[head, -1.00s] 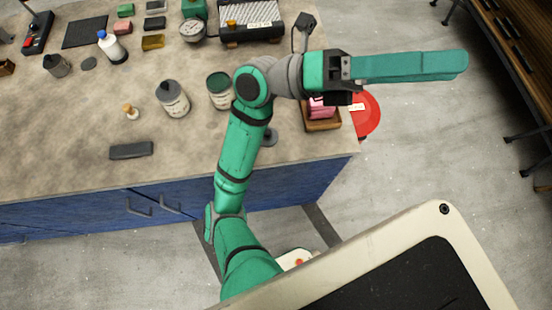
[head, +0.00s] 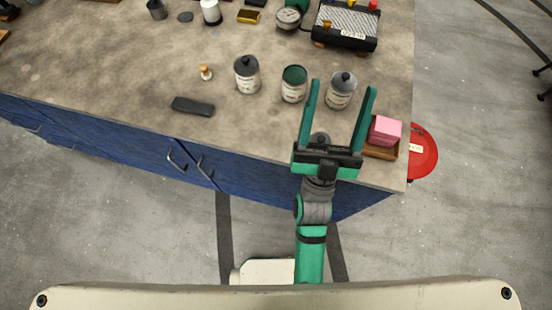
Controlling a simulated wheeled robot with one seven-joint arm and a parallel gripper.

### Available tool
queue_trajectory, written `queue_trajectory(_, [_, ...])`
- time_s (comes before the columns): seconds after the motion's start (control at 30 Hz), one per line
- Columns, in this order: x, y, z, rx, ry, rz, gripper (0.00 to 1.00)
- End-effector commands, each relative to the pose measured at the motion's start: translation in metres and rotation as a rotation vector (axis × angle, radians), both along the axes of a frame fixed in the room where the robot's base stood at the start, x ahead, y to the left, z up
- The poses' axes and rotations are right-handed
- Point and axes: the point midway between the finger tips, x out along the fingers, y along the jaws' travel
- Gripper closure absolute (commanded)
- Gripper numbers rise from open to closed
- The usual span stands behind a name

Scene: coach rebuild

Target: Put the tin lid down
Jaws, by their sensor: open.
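My gripper (head: 342,88) is open, its two long green fingers spread and pointing away from me over the bench's front right. Nothing is held between them. A grey round disc (head: 320,137), possibly the tin lid, shows partly at the base of the fingers; my gripper hides much of it, and it appears to lie on the bench. Another flat dark grey disc (head: 185,17) lies at the back left. A tin with a green top (head: 293,84) stands just left of the fingers. A grey-topped container (head: 340,90) appears between the fingers in the picture.
Another grey-topped container (head: 247,75) stands left of the green-topped tin. A pink block (head: 385,130) sits in a wooden tray (head: 381,152) at the right edge. A dark bar (head: 193,106) lies near the front edge. The bench (head: 120,75) is clear at left.

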Motion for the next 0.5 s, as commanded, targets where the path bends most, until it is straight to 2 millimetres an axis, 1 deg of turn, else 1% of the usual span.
queue_trajectory(0.03, [-0.001, 0.006, -0.021, -0.015, 0.080, 0.009, 0.36])
queue_trajectory(0.17, [-0.006, 0.023, -0.071, -0.042, 0.264, 0.033, 0.36])
queue_trajectory(0.2, [-0.010, 0.028, -0.087, -0.050, 0.320, 0.039, 0.36])
queue_trajectory(0.27, [-0.016, 0.035, -0.111, -0.055, 0.406, 0.051, 0.36])
queue_trajectory(0.3, [-0.022, 0.040, -0.127, -0.058, 0.463, 0.058, 0.36])
queue_trajectory(0.37, [-0.032, 0.047, -0.151, -0.061, 0.549, 0.066, 0.36])
queue_trajectory(0.4, [-0.040, 0.052, -0.166, -0.062, 0.605, 0.072, 0.36])
queue_trajectory(0.47, [-0.053, 0.059, -0.189, -0.058, 0.690, 0.080, 0.36])
queue_trajectory(0.5, [-0.062, 0.064, -0.204, -0.055, 0.748, 0.087, 0.36])
